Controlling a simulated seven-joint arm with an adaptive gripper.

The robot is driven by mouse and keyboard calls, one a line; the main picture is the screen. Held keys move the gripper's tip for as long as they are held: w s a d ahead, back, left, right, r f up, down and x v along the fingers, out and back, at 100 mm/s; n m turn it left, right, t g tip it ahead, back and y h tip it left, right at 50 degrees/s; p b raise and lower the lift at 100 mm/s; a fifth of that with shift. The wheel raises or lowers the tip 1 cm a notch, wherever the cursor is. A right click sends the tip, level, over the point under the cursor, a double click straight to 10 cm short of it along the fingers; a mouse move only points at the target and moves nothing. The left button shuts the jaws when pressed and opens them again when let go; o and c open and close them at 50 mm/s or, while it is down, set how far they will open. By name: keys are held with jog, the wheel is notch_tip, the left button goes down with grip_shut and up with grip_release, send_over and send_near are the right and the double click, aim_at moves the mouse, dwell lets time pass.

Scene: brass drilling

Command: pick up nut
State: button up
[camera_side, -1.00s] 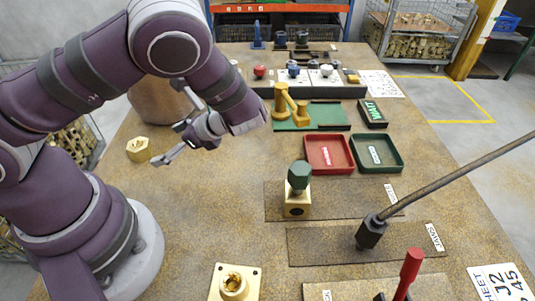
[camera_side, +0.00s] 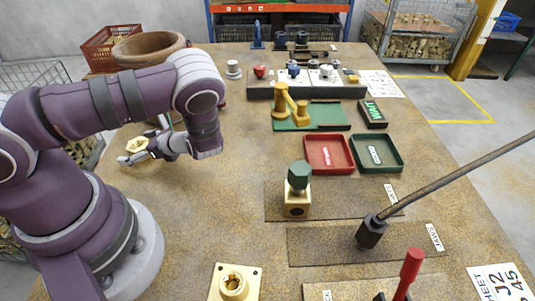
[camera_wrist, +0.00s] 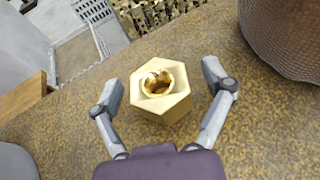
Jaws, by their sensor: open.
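The nut (camera_side: 137,146) is a brass hexagonal piece with a round threaded hole, lying on the table at the left in the side view. In the wrist view the nut (camera_wrist: 160,93) sits between the two fingers, with its hole facing up. My gripper (camera_side: 143,141) is low at the nut, one finger on the near side and one on the far side. In the wrist view my gripper (camera_wrist: 165,85) is open, with a gap visible between each finger and the nut. The fingers partly hide the nut in the side view.
A large brown pot (camera_side: 148,48) stands behind the nut, and its wall (camera_wrist: 285,35) is close at upper right in the wrist view. A red crate (camera_side: 105,48) is at the back left. Red (camera_side: 309,163) and green (camera_side: 396,164) trays lie to the right.

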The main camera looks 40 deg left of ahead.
jog(key=c, duration=1.3)
jog(key=shift+r, duration=0.1)
jog(key=shift+c, duration=0.2)
